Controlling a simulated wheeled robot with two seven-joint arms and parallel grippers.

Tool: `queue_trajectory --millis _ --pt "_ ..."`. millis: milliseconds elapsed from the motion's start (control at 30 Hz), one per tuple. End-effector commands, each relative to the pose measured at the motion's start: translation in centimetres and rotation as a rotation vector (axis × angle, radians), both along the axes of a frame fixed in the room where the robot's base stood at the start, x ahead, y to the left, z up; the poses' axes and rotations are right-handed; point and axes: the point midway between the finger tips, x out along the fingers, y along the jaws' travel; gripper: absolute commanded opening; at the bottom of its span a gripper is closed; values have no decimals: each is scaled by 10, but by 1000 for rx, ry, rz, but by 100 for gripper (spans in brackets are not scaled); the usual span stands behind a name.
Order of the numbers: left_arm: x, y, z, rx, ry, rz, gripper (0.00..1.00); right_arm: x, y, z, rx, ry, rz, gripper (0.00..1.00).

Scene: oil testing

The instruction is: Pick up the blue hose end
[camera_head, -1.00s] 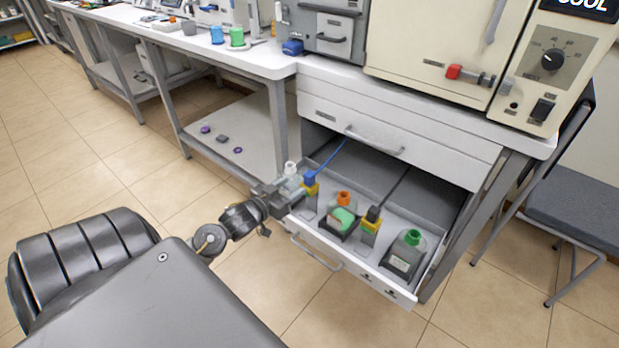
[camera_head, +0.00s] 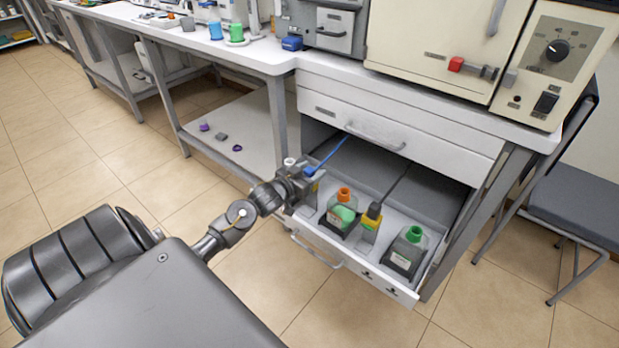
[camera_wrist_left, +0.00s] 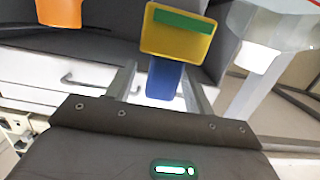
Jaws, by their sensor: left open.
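The blue hose end (camera_head: 310,171) sits at the left of the open drawer, with a blue hose (camera_head: 330,152) running back from it. In the left wrist view the blue hose end (camera_wrist_left: 163,78) lies between the two open fingers, below a yellow block with a green stripe (camera_wrist_left: 180,35). My left gripper (camera_head: 305,180) is open, with a finger on each side of the blue end. Whether the fingers touch it cannot be told. In the head view the gripper hides part of the hose end and its block. My right gripper is not in view.
The open drawer (camera_head: 352,272) also holds an orange-capped bottle (camera_head: 343,195), a yellow block with a dark hose end (camera_head: 370,226) and a green-capped bottle (camera_head: 405,252). A white-capped bottle (camera_head: 289,162) stands close to my left gripper. The closed drawer above (camera_head: 440,155) overhangs the back.

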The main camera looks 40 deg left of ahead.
Motion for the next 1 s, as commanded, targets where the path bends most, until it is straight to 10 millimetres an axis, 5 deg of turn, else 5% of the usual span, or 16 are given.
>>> queue_trajectory --millis 367,733,1000 --pt "13 0 -2 0 1 0 53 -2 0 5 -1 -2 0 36" --pt "13 0 -2 0 1 0 6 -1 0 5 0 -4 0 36" --pt "13 0 -1 0 0 0 5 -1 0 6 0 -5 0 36"
